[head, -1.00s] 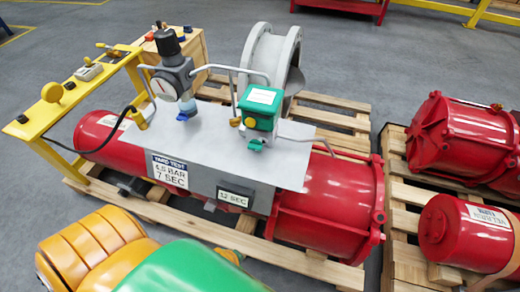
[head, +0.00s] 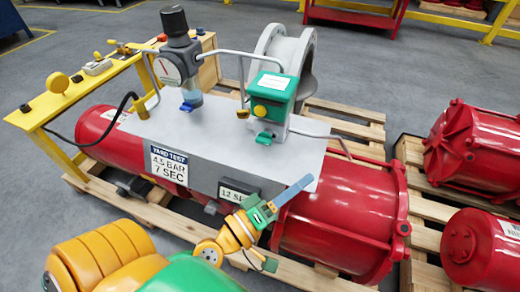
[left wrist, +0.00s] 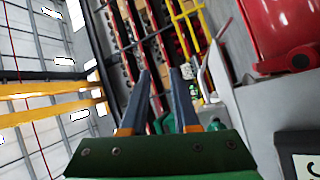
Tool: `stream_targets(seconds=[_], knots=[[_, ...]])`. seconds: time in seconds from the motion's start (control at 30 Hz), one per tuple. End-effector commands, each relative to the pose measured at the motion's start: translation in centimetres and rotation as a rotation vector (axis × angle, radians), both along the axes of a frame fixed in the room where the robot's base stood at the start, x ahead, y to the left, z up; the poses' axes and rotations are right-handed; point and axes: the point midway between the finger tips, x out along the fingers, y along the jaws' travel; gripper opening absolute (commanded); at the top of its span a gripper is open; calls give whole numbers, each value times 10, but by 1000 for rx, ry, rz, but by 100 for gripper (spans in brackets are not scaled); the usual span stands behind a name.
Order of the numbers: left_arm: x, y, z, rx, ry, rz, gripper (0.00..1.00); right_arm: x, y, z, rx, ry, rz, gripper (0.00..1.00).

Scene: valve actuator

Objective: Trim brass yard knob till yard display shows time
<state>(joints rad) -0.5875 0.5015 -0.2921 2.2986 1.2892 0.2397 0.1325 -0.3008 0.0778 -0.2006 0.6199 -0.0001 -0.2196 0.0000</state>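A small brass knob (head: 243,113) sits at the left side of the green box (head: 274,92) on the grey mounting plate. A yellow round part (head: 261,110) is on the box's front. The display (head: 236,193) on the plate's front edge reads "12 SE", its right end hidden behind my left gripper. A sign (head: 170,166) beside it reads "YARD TEST 4.5 BAR 7 SEC". My left gripper (head: 306,182) is in front of the plate's right corner, apart from the knob. In the left wrist view its fingers (left wrist: 160,72) are apart with nothing between them. My right gripper is not in view.
A regulator with a gauge (head: 169,67) and black top stands left of the green box, with metal tubes around both. The red cylinder (head: 345,215) lies under the plate on a wooden pallet. A yellow stand (head: 80,98) is at the left; more red cylinders (head: 475,150) are at the right.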

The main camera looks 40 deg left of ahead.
Motion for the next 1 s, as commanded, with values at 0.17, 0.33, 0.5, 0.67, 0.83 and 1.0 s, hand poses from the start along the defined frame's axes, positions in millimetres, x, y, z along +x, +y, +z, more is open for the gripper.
stream_targets(seconds=[0.17,0.33,0.5,0.67,0.83,1.0], knots=[[5,100,-27,-313,103,413,29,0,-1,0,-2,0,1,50],[4,127,-39,-367,135,530,29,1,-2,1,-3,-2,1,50],[30,133,-38,-368,132,531,29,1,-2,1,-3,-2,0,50],[54,139,-39,-367,133,530,29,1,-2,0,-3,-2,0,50],[68,142,-39,-367,135,530,29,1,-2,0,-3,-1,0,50],[69,142,-40,-367,135,529,29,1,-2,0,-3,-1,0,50]])
